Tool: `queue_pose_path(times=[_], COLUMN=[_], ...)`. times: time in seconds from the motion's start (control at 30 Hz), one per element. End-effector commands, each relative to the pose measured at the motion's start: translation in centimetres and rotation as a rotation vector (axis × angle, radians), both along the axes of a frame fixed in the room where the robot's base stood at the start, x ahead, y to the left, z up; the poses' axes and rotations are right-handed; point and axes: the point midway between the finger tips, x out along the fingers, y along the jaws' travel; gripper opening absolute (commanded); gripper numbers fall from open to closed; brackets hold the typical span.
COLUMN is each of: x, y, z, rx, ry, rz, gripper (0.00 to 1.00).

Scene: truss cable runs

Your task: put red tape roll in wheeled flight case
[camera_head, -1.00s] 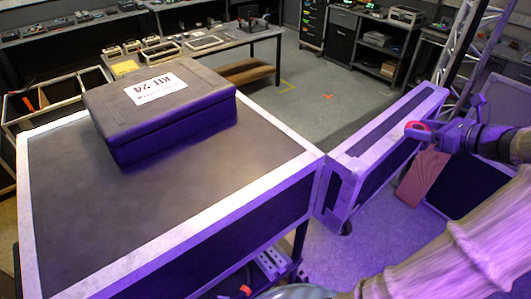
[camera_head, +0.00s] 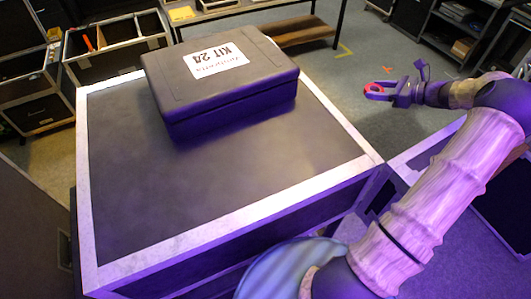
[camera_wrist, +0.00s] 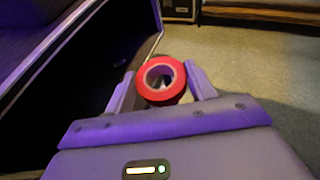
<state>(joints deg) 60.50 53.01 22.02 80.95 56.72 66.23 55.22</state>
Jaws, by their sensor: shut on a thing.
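The red tape roll (camera_head: 370,88) is held at the end of my outstretched arm. In the wrist view the roll (camera_wrist: 160,97) sits between the two fingers, its round hole facing the camera. My gripper (camera_head: 374,91) is shut on it, out over the floor beyond the large flat-topped case (camera_head: 225,190), to its right. I cannot tell which case in view is the wheeled flight case, as no wheels show now. An open case (camera_head: 112,27) with pale edges stands at the upper left with an orange item inside.
A dark box labelled KIT 24 (camera_head: 222,85) lies on the flat-topped case. A pale-edged case (camera_head: 405,165) is partly hidden behind my arm. Shelves (camera_head: 450,35) stand at the upper right. Open grey floor (camera_head: 345,75) lies around the gripper.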

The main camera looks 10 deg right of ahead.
Motion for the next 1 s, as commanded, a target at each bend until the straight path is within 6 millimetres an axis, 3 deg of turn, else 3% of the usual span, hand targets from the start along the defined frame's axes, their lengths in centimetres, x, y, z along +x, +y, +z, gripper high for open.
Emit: queue_pose_path(times=[0.03,0.2,0.4,0.83,1.0], x=[0.6,1.7,2.1,2.2,1.6], y=[1.4,5.8,9.7,10.7,12.4], z=[-2.3,-8.3,-12.5,-12.9,-12.7], rx=[0.005,0.003,0.000,-0.001,0.002], ry=[0.005,0.004,0.001,-0.001,0.000], rz=[0.045,0.192,0.308,0.330,0.330], gripper=[0.33,0.33,0.33,0.33,0.33])
